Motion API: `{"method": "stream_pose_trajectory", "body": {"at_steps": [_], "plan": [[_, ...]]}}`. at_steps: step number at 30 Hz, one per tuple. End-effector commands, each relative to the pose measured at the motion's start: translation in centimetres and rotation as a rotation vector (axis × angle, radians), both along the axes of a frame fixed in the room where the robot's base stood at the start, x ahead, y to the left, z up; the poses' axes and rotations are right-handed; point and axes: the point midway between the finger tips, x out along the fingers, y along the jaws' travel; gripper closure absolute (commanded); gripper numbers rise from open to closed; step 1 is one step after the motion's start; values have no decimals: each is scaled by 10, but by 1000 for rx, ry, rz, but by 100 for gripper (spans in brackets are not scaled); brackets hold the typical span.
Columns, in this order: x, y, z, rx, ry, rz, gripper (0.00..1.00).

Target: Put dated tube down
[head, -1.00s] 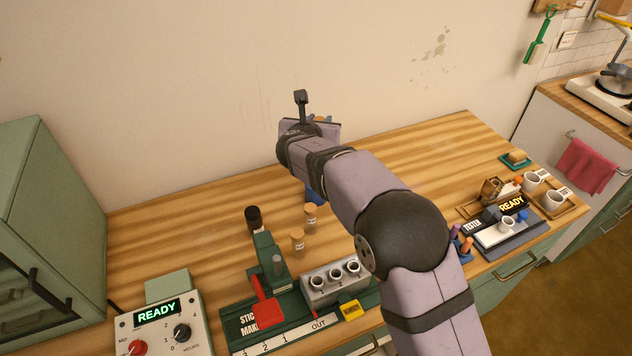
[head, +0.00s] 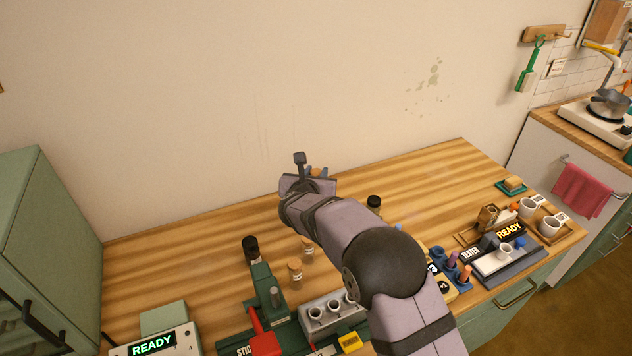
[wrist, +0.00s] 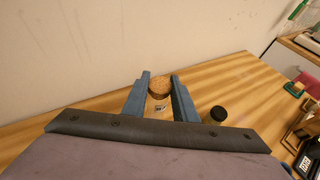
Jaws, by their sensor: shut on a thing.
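The tube in my gripper shows in the wrist view as a cork-topped glass tube (wrist: 158,106) with a pale label, whose writing I cannot read. My gripper (wrist: 160,82) has its two blue fingers on either side of it and is shut on it. In the head view my arm hides most of the gripper and the tube. The tube's lower end is hidden, so I cannot tell whether it touches the wooden table (head: 190,235).
Two other corked tubes (head: 295,272) and a dark-capped jar (head: 250,249) stand left of my arm. Another dark-capped jar (head: 374,203) stands to its right, also in the wrist view (wrist: 218,114). The green stick maker (head: 262,290) is in front. The table's back left is clear.

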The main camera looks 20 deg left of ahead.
Motion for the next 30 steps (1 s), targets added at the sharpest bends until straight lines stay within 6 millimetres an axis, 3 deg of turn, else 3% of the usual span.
{"method": "stream_pose_trajectory", "body": {"at_steps": [7,22,23,24,30], "plan": [[0,0,-27,-3,1,1,100],[0,0,-35,-1,1,0,100],[0,0,-33,-1,1,0,68],[0,0,-33,-1,1,0,58],[0,0,-33,-1,1,0,56]]}}
